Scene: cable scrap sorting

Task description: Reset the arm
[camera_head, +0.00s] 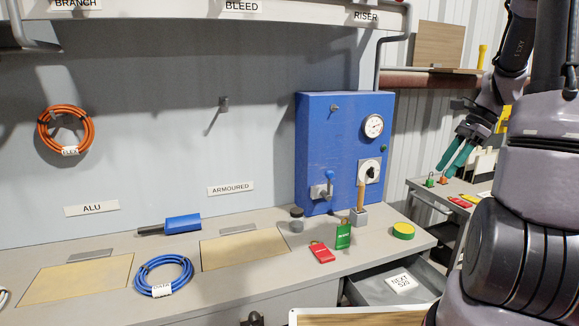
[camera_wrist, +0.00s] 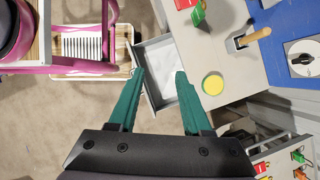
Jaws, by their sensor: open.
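My gripper (camera_head: 456,157) has teal fingers and is raised at the right in the head view, in front of the side shelf. In the wrist view my gripper (camera_wrist: 156,88) has its fingers spread with nothing between them, above an open drawer. My arm comes down from the top right of the head view. The fingers appear apart from all objects.
The workbench (camera_head: 235,285) holds a blue cable coil (camera_head: 163,275), a blue tool (camera_head: 182,223), red tag (camera_head: 322,252), green tag (camera_head: 343,236) and green-yellow disc (camera_head: 403,230). A blue panel (camera_head: 320,145) stands behind. The open drawer (camera_head: 375,290) juts out below.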

